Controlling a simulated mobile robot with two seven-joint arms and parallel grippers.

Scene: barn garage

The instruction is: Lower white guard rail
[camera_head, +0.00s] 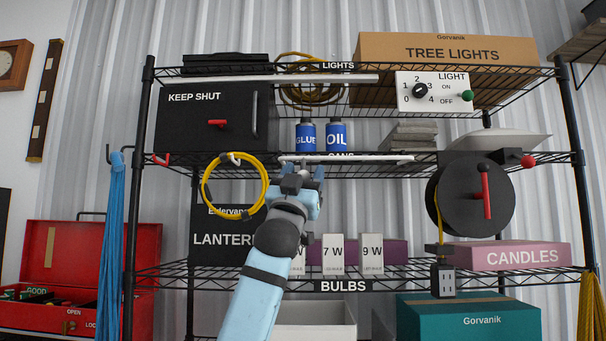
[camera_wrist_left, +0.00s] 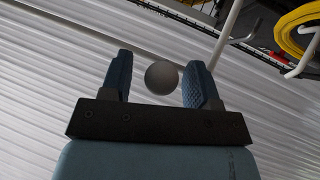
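A white guard rail (camera_head: 360,158) runs along the front of the middle shelf, below the cans. Another white rail (camera_head: 270,79) runs along the front edge of the top shelf. My left gripper (camera_head: 302,171) is raised just below the left end of the middle rail. In the left wrist view, the left gripper (camera_wrist_left: 160,80) is open, with a pale grey ball (camera_wrist_left: 162,77) showing between its fingers. A gap shows beside the ball at the left finger; whether the ball is fixed to the rail I cannot tell. A white bar (camera_wrist_left: 229,38) passes beyond the right finger. My right gripper is out of view.
A yellow cable coil (camera_head: 205,186) hangs on a white hook left of the gripper. Blue cans (camera_head: 337,138) stand behind the middle rail. Bulb boxes (camera_head: 371,255) stand on the shelf below. A black reel with a red handle (camera_head: 450,198) is at right.

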